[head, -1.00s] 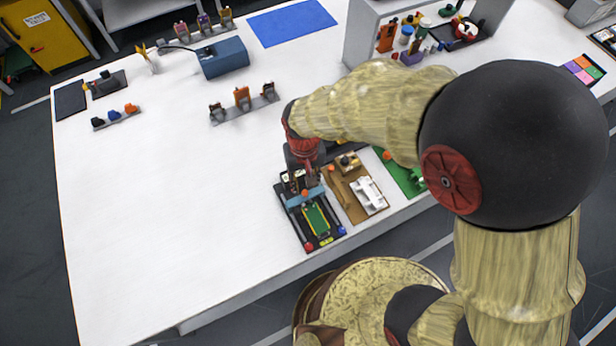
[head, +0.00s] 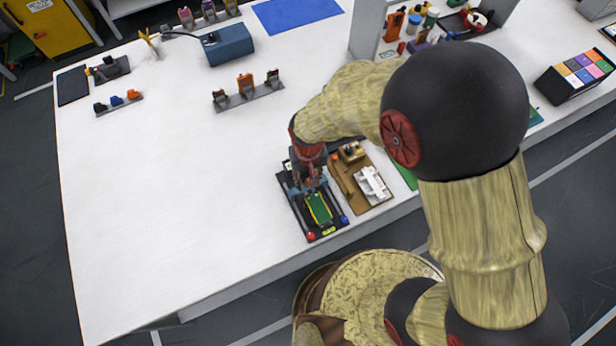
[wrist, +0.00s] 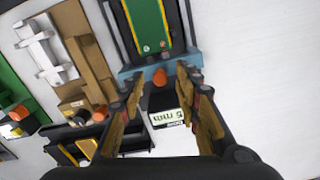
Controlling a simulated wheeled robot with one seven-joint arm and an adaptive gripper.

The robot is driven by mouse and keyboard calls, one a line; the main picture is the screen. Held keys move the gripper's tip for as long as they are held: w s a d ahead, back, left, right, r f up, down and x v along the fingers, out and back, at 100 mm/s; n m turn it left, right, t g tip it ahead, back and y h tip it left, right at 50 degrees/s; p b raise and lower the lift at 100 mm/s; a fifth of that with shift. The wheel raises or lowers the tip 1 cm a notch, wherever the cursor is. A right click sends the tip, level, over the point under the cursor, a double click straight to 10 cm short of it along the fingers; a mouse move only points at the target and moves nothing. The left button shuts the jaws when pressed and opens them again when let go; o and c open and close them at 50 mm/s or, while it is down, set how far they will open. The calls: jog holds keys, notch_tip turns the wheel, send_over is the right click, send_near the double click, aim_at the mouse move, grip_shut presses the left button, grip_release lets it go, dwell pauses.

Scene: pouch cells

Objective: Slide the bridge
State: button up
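The bridge is a blue-grey bar with an orange knob, lying across a black fixture (head: 332,231). In the wrist view the bridge (wrist: 130,72) spans the fixture, with its orange knob (wrist: 160,77) at the middle. A green pouch cell with yellow edges (head: 318,208) lies on the fixture; it also shows in the wrist view (wrist: 146,22). My gripper (head: 312,184) is over the bridge. In the wrist view my gripper (wrist: 160,78) is open, one finger either side of the knob, with gaps visible. Finger contact with the bridge is unclear. In the head view my gripper largely hides the bridge.
A brown tray (head: 375,201) with a white part (head: 371,184) stands close right of the fixture. A white label reading "5 mm" (wrist: 167,118) shows beyond the bridge. The table (head: 190,190) is clear to the left. A rack of clips (head: 248,95) stands farther back.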

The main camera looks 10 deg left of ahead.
jog(key=shift+c, duration=0.8)
grip_shut()
